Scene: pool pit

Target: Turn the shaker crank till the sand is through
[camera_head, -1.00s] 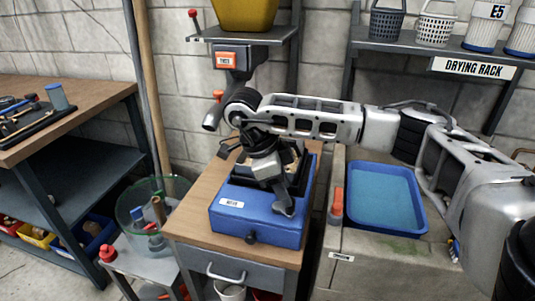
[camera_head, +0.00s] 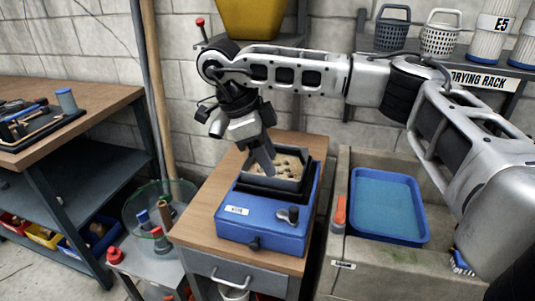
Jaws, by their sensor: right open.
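The blue shaker (camera_head: 262,228) stands on a small wooden-topped cabinet (camera_head: 203,225). Its black square sieve frame (camera_head: 270,188) holds tan sand (camera_head: 290,162) with several darker lumps in it. A small crank with a dark knob (camera_head: 293,213) shows on the right of the shaker's blue top. My right gripper (camera_head: 268,168) is open and hangs above the sieve, up and left of the crank and apart from it. Its fingers hide part of the sand. My left gripper is not in view.
A concrete sink (camera_head: 375,262) on the right holds a blue tray (camera_head: 428,225). A shelf with baskets (camera_head: 391,27) is behind my right arm. A yellow hopper (camera_head: 258,18) sits above. A workbench (camera_head: 110,105) is on the left.

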